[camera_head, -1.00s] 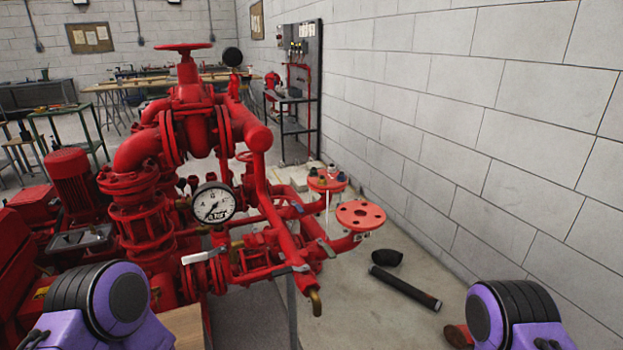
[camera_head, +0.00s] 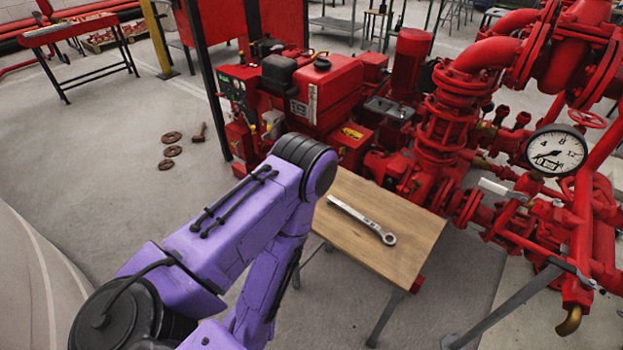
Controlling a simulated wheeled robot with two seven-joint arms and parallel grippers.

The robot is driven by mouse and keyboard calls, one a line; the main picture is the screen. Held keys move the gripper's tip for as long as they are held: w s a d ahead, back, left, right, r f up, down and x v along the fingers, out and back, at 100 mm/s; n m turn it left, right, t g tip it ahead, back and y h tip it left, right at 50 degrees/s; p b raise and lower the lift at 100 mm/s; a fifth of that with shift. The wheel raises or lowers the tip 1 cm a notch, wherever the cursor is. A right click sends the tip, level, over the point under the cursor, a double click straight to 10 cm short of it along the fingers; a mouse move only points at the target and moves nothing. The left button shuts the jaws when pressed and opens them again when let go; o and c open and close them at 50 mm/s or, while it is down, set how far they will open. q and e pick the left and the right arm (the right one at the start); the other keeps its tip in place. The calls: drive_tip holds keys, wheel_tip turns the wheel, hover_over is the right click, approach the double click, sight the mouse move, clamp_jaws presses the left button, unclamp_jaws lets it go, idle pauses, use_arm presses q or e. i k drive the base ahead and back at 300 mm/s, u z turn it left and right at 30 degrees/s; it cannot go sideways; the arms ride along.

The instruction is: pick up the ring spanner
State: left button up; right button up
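The ring spanner (camera_head: 362,219) is a silver tool lying flat on a small wooden-topped table (camera_head: 415,228) in the head view. Its ring end points to the lower right. My purple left arm reaches in from the lower left, and its bend stands just left of the table. My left gripper is hidden or out of the picture. My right gripper is not in the picture. Nothing is seen touching the spanner.
The red pumpset with pipes and a pressure gauge (camera_head: 556,151) stands behind and right of the table. A red engine unit (camera_head: 325,88) is behind it. Rusty flanges (camera_head: 172,151) and a hammer (camera_head: 199,132) lie on the open floor at left. A red workbench (camera_head: 68,30) is far left.

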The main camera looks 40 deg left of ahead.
sight(330, 200)
drive_tip(key=u, duration=0.75)
